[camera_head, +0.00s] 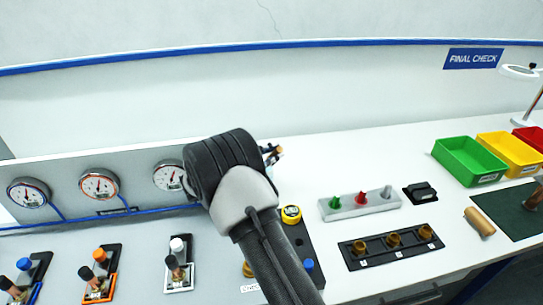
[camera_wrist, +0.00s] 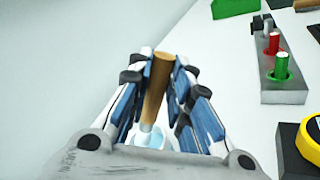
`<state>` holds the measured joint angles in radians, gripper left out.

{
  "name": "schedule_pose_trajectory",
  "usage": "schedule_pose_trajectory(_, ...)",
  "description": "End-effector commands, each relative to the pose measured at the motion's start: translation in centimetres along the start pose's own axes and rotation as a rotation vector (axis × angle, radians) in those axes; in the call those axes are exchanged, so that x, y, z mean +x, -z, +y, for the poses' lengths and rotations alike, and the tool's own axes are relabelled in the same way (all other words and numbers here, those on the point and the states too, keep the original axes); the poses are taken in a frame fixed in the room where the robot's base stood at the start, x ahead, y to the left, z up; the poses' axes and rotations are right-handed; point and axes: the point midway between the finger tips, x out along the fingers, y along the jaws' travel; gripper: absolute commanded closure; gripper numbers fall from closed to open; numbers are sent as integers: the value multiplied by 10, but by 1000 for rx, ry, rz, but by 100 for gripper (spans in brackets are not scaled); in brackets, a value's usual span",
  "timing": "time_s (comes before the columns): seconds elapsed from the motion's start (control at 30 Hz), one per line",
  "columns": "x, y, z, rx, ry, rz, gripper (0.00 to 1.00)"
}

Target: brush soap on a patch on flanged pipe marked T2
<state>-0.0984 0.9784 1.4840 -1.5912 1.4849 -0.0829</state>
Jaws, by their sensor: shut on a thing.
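In the wrist view my gripper (camera_wrist: 157,90) is shut on a brown wooden handle (camera_wrist: 156,88), which looks like the brush's. A pale bluish, glassy shape (camera_wrist: 152,138) shows below the handle between the fingers; I cannot tell whether it is bristles or part of a soap container. In the head view my arm hides most of my gripper; only a small part shows beyond the black wrist. I cannot pick out a flanged pipe marked T2; the small labels are unreadable and my arm covers part of the bench.
Three gauges (camera_head: 99,185) stand at left above several valves (camera_head: 98,270).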

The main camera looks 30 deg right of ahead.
Motion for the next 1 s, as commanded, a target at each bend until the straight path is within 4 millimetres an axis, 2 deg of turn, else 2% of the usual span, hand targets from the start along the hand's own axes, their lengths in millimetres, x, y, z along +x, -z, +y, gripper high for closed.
schedule_pose_trajectory(0.63,-3,-46,31,2,0,-1,100)
schedule_pose_trajectory(1.0,-3,-47,32,1,0,-1,100)
